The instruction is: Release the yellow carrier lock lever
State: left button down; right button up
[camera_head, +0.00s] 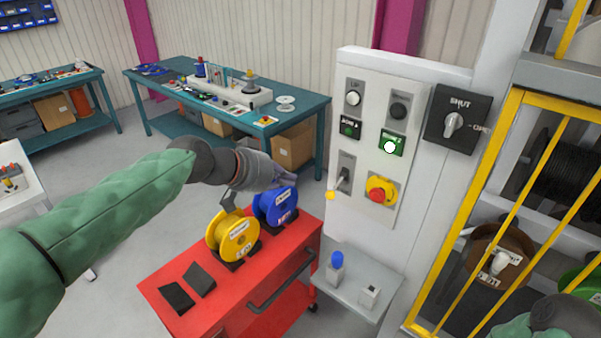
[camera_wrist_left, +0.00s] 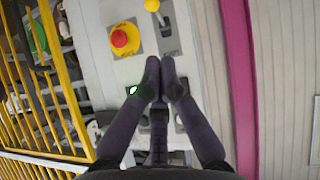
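The yellow lock lever (camera_head: 331,195) is on the lower left of the white control panel, its yellow end angled down and out from a grey plate. In the left wrist view, its yellow knob (camera_wrist_left: 152,5) is at the top edge, beyond my fingertips. My left gripper (camera_head: 296,180) is left of the lever, apart from it. In the left wrist view, the dark fingers (camera_wrist_left: 160,80) come together at the tips with nothing visible between them. My right gripper is not in view; only part of my right arm shows at lower right.
A red emergency button (camera_head: 377,195) on yellow is right of the lever, below a lit green indicator (camera_head: 391,146). A black SHUT switch (camera_head: 457,122) and yellow cage (camera_head: 464,190) are farther right. A red cart (camera_head: 205,305) with yellow and blue reels stands below my left arm.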

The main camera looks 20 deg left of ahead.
pick_arm(q)
jog(key=shift+s+a+r, duration=0.1)
jog(key=shift+s+a, duration=0.25)
jog(key=shift+s, duration=0.35)
notch_tip(320, 180, down, 36)
jog(key=w+d+n+g+y, duration=0.2)
jog(key=d+n+g, duration=0.1)
jog(key=n+g, duration=0.15)
jog(key=s+d+f+g, duration=0.3)
jog(key=s+f, duration=0.6)
jog(key=f, duration=0.5)
jog(key=s+d+f+g, duration=0.1)
jog(key=s+d+f, duration=0.2)
jog(key=s, duration=0.3)
jog(key=s+d+f+n, duration=0.1)
jog(key=s+d+f, duration=0.3)
jog(key=s+f, duration=0.1)
jog(key=shift+s+d+g+h, duration=0.15)
jog(key=shift+s+g+h, duration=0.2)
jog(key=shift+s, duration=0.55)
